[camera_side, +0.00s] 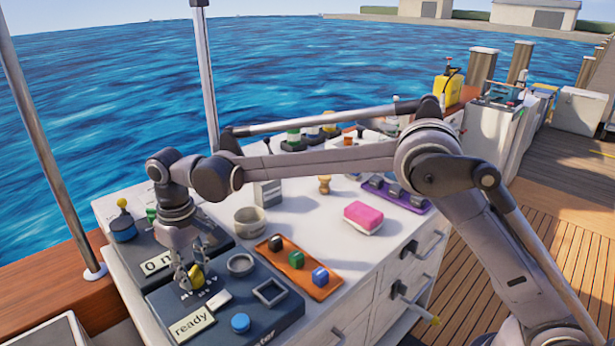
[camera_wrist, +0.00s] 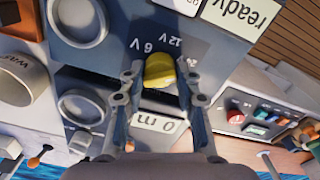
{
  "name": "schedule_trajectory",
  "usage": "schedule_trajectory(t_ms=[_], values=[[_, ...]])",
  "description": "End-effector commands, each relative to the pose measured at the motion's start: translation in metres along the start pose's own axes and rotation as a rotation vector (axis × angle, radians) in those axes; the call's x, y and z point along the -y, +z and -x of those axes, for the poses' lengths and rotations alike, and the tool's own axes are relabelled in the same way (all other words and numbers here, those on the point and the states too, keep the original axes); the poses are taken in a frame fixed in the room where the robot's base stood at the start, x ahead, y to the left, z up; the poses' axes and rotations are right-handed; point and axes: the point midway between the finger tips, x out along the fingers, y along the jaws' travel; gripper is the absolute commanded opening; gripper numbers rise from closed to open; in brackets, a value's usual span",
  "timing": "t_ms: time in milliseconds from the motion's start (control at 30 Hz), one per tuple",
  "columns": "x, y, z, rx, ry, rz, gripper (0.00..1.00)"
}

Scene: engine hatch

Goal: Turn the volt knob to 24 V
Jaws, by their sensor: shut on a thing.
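The volt knob is yellow and sits on the dark panel (camera_side: 262,325) at the front left of the white bench; it shows in the side view (camera_side: 197,276) and in the wrist view (camera_wrist: 159,70). My gripper (camera_side: 190,279) points down over it, with a finger on either side. In the wrist view my gripper (camera_wrist: 161,66) is shut on the knob. The 6 V mark (camera_wrist: 154,46) and the 12 V mark (camera_wrist: 177,41) show beside the knob. I cannot tell which mark the knob points to.
A "0 m" display (camera_side: 159,262) is behind. An orange tray (camera_side: 318,291) with coloured blocks lies to the right.

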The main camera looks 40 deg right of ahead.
Motion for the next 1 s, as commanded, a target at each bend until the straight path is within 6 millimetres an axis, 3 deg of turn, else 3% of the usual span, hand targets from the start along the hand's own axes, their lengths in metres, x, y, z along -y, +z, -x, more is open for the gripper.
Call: schedule_trajectory(t_ms=[367, 400, 433, 467, 800, 1000], values=[[0.0, 0.001, -0.001, 0.003, 0.001, -0.003, 0.01], [0.0, 0.001, -0.001, 0.003, 0.001, -0.002, 0.44], [0.0, 0.001, -0.001, 0.003, 0.001, -0.002, 0.53], [0.0, 0.001, 0.0, 0.003, 0.001, -0.002, 0.55], [0.0, 0.0, 0.002, 0.001, 0.0, -0.002, 0.55], [0.0, 0.0, 0.025, 0.001, 0.0, -0.002, 0.55]])
